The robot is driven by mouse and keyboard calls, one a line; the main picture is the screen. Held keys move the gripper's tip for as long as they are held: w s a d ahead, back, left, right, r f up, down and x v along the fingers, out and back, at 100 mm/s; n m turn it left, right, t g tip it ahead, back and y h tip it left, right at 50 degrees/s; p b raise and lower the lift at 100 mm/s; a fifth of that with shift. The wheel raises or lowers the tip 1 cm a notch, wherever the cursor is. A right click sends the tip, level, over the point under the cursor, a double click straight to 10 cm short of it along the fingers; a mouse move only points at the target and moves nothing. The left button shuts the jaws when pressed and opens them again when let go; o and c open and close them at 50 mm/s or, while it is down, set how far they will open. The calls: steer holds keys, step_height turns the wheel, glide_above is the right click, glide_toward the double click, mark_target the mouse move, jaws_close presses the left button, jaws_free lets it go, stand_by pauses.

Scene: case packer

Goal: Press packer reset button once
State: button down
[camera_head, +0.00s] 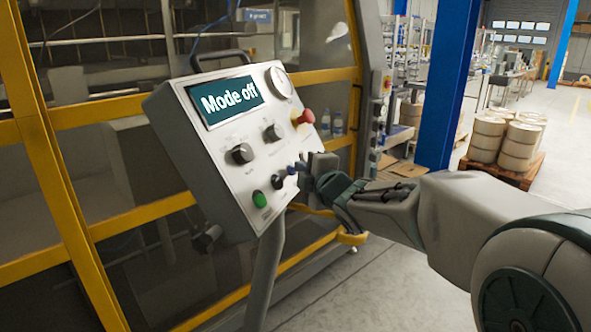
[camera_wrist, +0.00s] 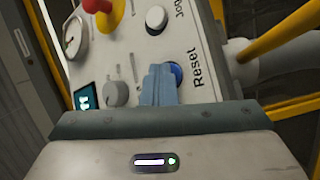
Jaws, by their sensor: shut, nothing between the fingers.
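The packer's control panel (camera_head: 222,168) is a tilted grey box with a screen reading "Mode off". The blue reset button (camera_head: 291,169) is at its lower right edge, beside a black button (camera_head: 278,182) and a green button (camera_head: 259,198). In the wrist view the blue reset button (camera_wrist: 176,73) sits beside the printed word "Reset", partly hidden behind my fingers. My gripper (camera_head: 303,166) is shut and empty, its fingertips right at the blue button. In the wrist view my shut gripper (camera_wrist: 160,72) overlaps the button's left side. I cannot tell whether they touch.
A red emergency stop knob (camera_head: 303,117) on a yellow base stands out above the buttons. Two dark rotary knobs (camera_head: 242,153) and a round gauge (camera_head: 279,82) share the panel. Yellow guard frames (camera_head: 140,219) stand behind. Open floor (camera_head: 400,290) lies to the right.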

steer(key=shift+s+d+r+p, duration=0.25)
steer(key=shift+d+r+p, duration=0.1)
steer(key=shift+d, duration=0.25)
steer(key=shift+s+d+r+p, duration=0.25)
steer(key=shift+d+r+p, duration=0.15)
steer(key=shift+d+p, duration=0.2)
steer(key=shift+s+d+r+p, duration=0.25)
steer(key=shift+d+r+p, duration=0.25)
steer(key=shift+d, duration=0.25)
steer(key=shift+s+d+r+p, duration=0.25)
steer(key=shift+d+r+p, duration=0.1)
steer(key=shift+d+p, duration=0.25)
